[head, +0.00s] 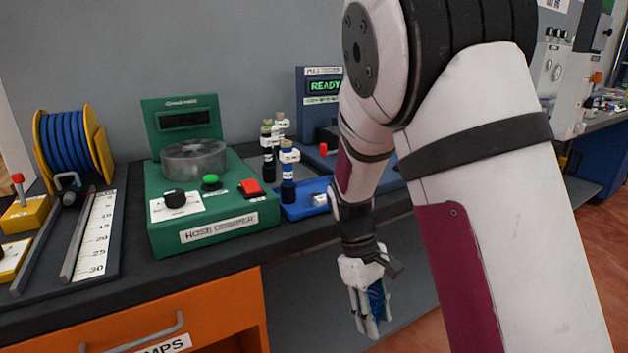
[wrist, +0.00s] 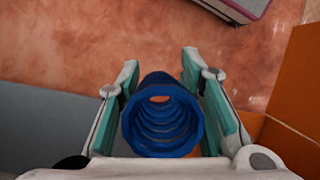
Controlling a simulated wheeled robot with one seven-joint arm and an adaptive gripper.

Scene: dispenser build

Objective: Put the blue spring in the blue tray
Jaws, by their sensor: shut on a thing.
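The blue spring (wrist: 162,122) is a coil seen end-on in the wrist view, between the two teal-padded fingers of my gripper (wrist: 160,75). My gripper (head: 370,325) is shut on it. In the head view the spring (head: 377,298) shows as a blue patch between the fingers, which point down in front of the bench, below its top. A blue tray (head: 296,212) lies on the bench to the right of the green machine, up and left of my gripper. My arm hides part of its right side.
The green hose crimper (head: 220,219) and several capped bottles (head: 288,170) stand near the tray. A blue machine reading READY (head: 324,86) is behind. An orange drawer unit (head: 205,310) is under the bench. A hose reel (head: 72,140) stands at left.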

